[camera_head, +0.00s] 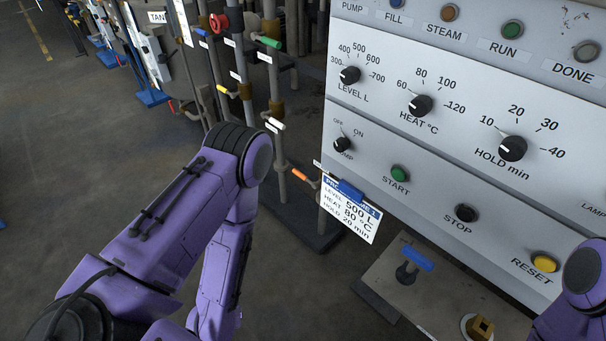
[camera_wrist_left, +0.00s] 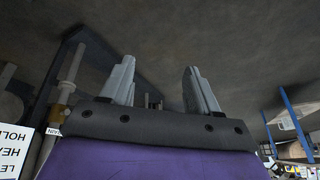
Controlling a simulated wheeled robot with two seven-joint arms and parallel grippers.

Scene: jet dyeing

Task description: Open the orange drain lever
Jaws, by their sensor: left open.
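The orange drain lever (camera_head: 300,174) is a small handle on the pipework in the head view, just left of the hanging card. It points up and left from its fitting. My left arm reaches in from the left and bends down in front of the pipes, with its gripper out of the head view. In the left wrist view my left gripper (camera_wrist_left: 158,82) has its two fingers wide apart with nothing between them. The orange lever does not show in that view. A vertical pipe with a brass fitting (camera_wrist_left: 62,112) stands left of the fingers there. My right gripper is not in view.
A control panel (camera_head: 455,165) with knobs and buttons fills the right side. A recipe card (camera_head: 350,212) hangs at its edge. Yellow (camera_head: 228,92), white (camera_head: 277,123) and green (camera_head: 269,41) levers are on nearby pipes. A blue handle (camera_head: 417,259) sits low. Open floor lies left.

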